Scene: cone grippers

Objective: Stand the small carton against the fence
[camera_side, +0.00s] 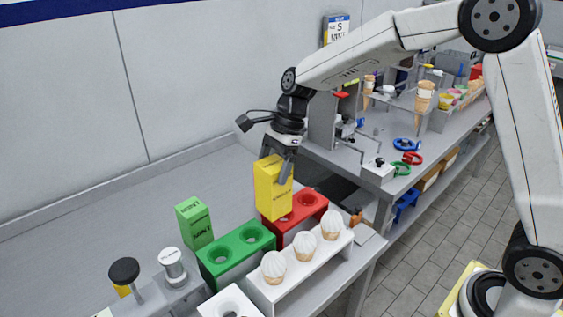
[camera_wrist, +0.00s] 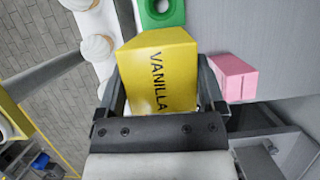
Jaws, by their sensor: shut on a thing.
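My gripper (camera_side: 277,165) is shut on a yellow carton (camera_side: 271,190) and holds it upright, close by the red holder. In the wrist view the carton (camera_wrist: 158,75) sits between the two fingers and shows the word VANILLA. A green carton (camera_side: 195,223) stands upright on the grey bench to its left. A small pink carton (camera_wrist: 235,78) shows in the wrist view, just right of the right finger. It does not show in the side view. I cannot make out which part is the fence. Whether the yellow carton's bottom touches anything is unclear.
A red holder (camera_side: 308,203) and a green holder (camera_side: 236,251) with round holes stand beside the carton. A white rack (camera_side: 300,275) with several topped cones is in front. A metal dispenser (camera_side: 172,264) is at the front left. The bench (camera_side: 100,225) is bare at the back left.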

